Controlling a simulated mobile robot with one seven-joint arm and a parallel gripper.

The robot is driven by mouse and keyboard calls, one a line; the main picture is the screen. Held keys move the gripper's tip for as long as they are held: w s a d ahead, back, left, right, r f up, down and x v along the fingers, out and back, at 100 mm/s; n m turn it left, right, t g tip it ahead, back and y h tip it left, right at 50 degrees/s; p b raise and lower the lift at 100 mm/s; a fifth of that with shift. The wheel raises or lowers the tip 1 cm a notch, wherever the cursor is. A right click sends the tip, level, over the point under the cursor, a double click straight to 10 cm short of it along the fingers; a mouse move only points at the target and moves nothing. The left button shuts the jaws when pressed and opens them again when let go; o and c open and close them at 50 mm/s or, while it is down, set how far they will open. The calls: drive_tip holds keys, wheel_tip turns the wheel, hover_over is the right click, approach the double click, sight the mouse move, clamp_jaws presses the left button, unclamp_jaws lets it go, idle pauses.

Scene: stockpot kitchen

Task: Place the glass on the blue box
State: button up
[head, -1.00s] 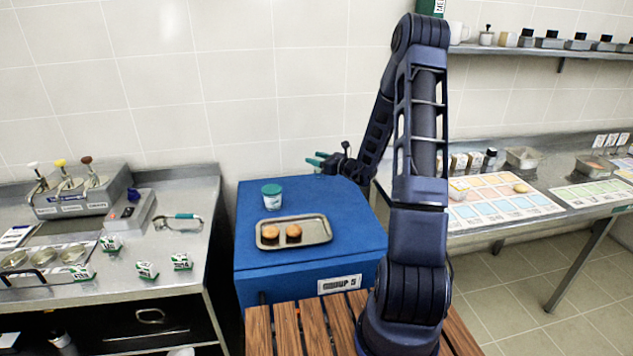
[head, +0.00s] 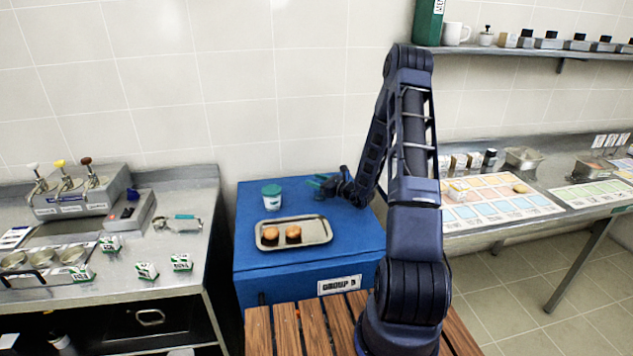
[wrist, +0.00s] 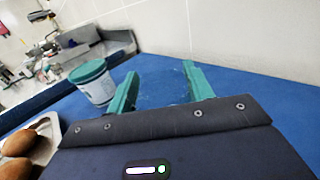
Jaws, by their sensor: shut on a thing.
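The blue box (head: 345,250) stands in the middle of the head view with a label on its front. Its blue top also fills much of the wrist view (wrist: 262,98). My gripper (head: 316,183) is low over the back right part of the box top. In the wrist view, my gripper's teal fingers (wrist: 158,80) are apart, with a faint clear glass (wrist: 160,93) held between them. The glass is hard to make out, and I cannot tell whether its base touches the box.
A white cup with a teal lid (head: 271,197) stands on the box, left of my gripper. A metal tray (head: 318,232) with two brown buns lies in front. Steel counters stand left (head: 185,265) and right (head: 480,228). The box's right front top is clear.

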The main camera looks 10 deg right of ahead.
drive_tip(key=o, duration=1)
drive_tip(key=shift+o, duration=0.2)
